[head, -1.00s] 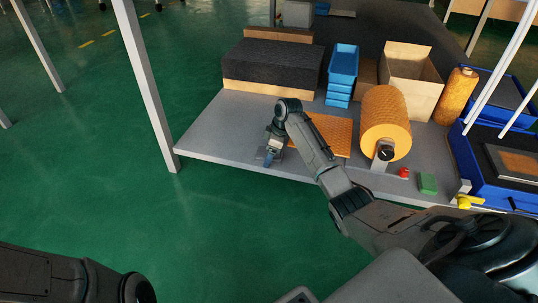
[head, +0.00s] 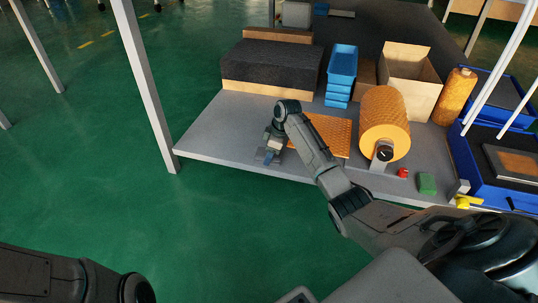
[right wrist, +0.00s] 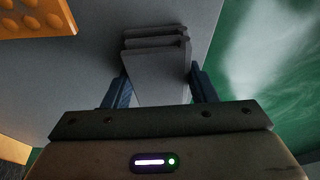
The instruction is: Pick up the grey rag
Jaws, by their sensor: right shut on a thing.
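The grey rag (right wrist: 155,72) shows in the right wrist view as a folded, layered grey piece between two blue fingers. My right gripper (right wrist: 160,86) is shut on it, one finger at each side. In the head view my right gripper (head: 267,157) points down at the front left part of the grey bench top. The rag is hard to tell apart from the bench there. My left gripper is out of view; only part of my left arm shows at the lower left.
An orange studded mat (head: 328,134) lies just right of the gripper. A large orange roll (head: 385,118), blue stacked trays (head: 342,70), an open carton (head: 410,78) and a dark foam block (head: 270,68) stand behind. The bench top (head: 215,130) is clear to the left.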

